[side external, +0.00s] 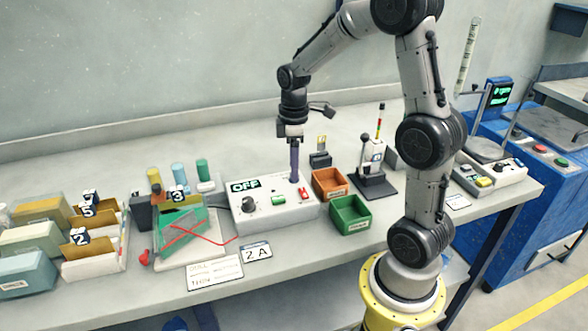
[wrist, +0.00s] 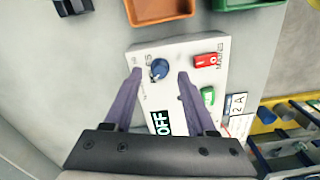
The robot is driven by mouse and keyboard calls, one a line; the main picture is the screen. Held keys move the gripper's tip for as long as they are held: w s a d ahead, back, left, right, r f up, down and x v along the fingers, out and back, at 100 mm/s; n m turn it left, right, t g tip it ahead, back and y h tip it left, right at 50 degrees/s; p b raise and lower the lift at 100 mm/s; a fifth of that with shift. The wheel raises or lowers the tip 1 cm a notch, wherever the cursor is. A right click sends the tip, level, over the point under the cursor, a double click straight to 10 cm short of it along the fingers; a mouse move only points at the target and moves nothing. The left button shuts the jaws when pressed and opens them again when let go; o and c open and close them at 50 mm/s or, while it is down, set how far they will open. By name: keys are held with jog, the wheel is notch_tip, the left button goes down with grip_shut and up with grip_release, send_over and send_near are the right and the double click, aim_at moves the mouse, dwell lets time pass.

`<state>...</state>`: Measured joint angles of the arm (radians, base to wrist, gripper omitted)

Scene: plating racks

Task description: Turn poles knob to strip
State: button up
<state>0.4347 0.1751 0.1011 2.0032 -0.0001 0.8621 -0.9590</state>
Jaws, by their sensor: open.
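The white control box (side external: 272,218) stands on the bench with a display (side external: 245,186) that reads OFF. In the wrist view, a blue knob (wrist: 159,69) sits on the box (wrist: 185,52) beside a partly readable label ending in "ES". My gripper (side external: 294,179) points down over the far right part of the box. Its purple fingers (wrist: 160,76) are open, one on each side of the blue knob, with gaps to it. Whether the fingertips are at knob height is unclear. The fingers hide the knob in the side view. Its pointer direction is too small to tell.
The box also carries a red switch (wrist: 206,61), a green button (wrist: 208,96) and a dark knob (side external: 248,204). An orange bin (side external: 330,184) and a green bin (side external: 351,215) stand close to its right. A green board with red wire (side external: 182,232) lies left.

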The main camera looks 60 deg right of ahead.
jog(key=shift+f, duration=0.95)
grip_shut()
